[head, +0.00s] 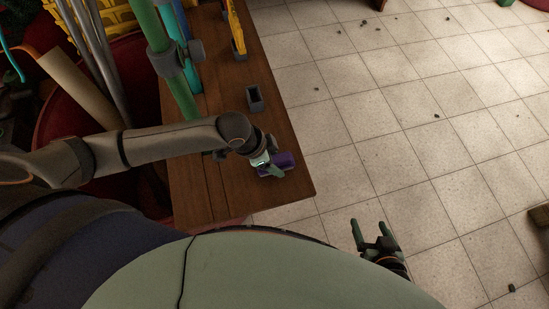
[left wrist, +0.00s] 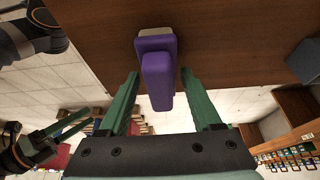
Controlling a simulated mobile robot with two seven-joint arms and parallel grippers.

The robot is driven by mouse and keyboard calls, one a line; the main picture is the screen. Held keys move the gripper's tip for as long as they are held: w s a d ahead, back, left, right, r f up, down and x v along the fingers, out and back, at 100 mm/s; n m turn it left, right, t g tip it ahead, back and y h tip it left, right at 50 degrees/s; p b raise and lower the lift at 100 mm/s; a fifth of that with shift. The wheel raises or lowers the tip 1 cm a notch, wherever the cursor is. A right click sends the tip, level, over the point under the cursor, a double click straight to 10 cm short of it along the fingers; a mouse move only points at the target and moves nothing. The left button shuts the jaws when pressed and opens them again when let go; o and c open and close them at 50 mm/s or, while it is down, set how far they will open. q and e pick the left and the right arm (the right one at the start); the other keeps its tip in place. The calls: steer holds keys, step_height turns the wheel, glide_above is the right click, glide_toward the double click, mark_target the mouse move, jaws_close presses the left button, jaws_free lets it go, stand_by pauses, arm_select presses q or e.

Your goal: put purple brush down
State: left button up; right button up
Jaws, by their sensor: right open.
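The purple brush (head: 285,160) is on the wooden table near its right front corner. In the left wrist view the brush (left wrist: 157,78) shows a purple handle pointing toward me and a pale side against the wood. My left gripper (head: 270,168) is at the brush. In the left wrist view its green fingers (left wrist: 162,82) are spread on either side of the handle, with a gap on each side. My right gripper (head: 375,236) is open and empty, low over the tiled floor to the right of the table.
The wooden table (head: 205,190) has bare wood in front of the brush. A small dark grey holder (head: 254,97) stands behind the brush. Green and blue poles (head: 178,85) and a yellow object (head: 236,30) are at the back. Tiled floor (head: 400,120) lies open to the right.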

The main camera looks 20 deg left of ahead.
arm_select(q)
steer(key=shift+o, duration=0.8)
steer(key=shift+r, duration=0.25)
steer(key=p+v, duration=0.2)
steer(key=v, duration=1)
steer(key=shift+d, duration=0.1)
